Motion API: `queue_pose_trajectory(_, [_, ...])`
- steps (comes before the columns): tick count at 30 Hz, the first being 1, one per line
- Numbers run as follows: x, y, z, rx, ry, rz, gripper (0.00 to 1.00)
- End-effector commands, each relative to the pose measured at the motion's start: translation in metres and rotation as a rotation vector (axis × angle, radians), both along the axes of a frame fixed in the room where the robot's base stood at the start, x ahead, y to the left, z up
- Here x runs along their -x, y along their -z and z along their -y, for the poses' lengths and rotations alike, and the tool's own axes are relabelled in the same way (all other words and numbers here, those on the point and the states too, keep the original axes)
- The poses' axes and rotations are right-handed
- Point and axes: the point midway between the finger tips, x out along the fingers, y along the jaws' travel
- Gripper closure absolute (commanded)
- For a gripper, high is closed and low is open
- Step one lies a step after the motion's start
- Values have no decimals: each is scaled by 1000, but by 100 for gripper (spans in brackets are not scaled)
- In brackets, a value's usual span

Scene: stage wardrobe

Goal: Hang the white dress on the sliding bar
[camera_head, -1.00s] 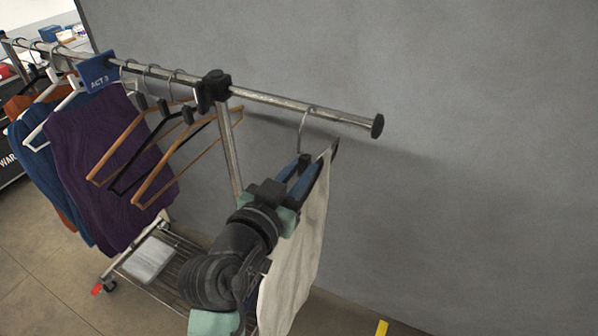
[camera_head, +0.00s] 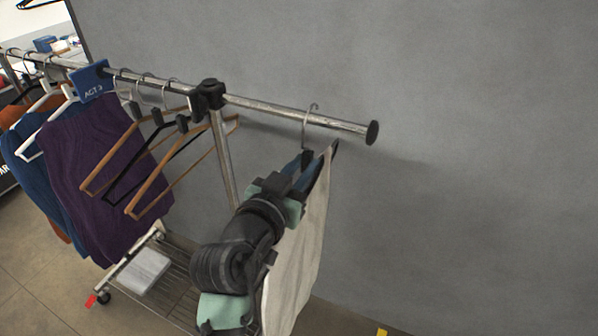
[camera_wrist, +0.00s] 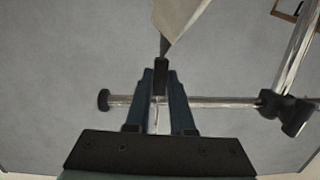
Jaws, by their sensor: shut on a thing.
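The white dress (camera_head: 305,245) hangs from a hanger on the right side of the head view. A pale edge of it (camera_wrist: 178,15) shows at the top of the wrist view. My gripper (camera_head: 312,166) is shut on the hanger's dark neck (camera_wrist: 161,75), just below the wire hook (camera_head: 306,125). The sliding bar (camera_head: 270,108) is the metal rail running right from the black clamp to a round end cap. The hook's top shows slightly above the bar line, near its right part. I cannot tell whether the hook is over the bar or in front of it.
Empty wooden and dark hangers (camera_head: 150,165) hang left of the black clamp (camera_head: 210,95). A purple garment (camera_head: 95,180), blue and orange garments and a blue "ACT 3" sign (camera_head: 90,80) are farther left. A grey wall (camera_head: 470,150) stands behind. The bar's right part is otherwise empty.

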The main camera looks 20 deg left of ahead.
Motion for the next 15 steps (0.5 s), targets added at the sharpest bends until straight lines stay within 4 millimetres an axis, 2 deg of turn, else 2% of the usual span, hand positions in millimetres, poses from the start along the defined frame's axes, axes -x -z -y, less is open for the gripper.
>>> queue_pose_trajectory(15, [-26, -2, 1, -2, 0, 5, 100])
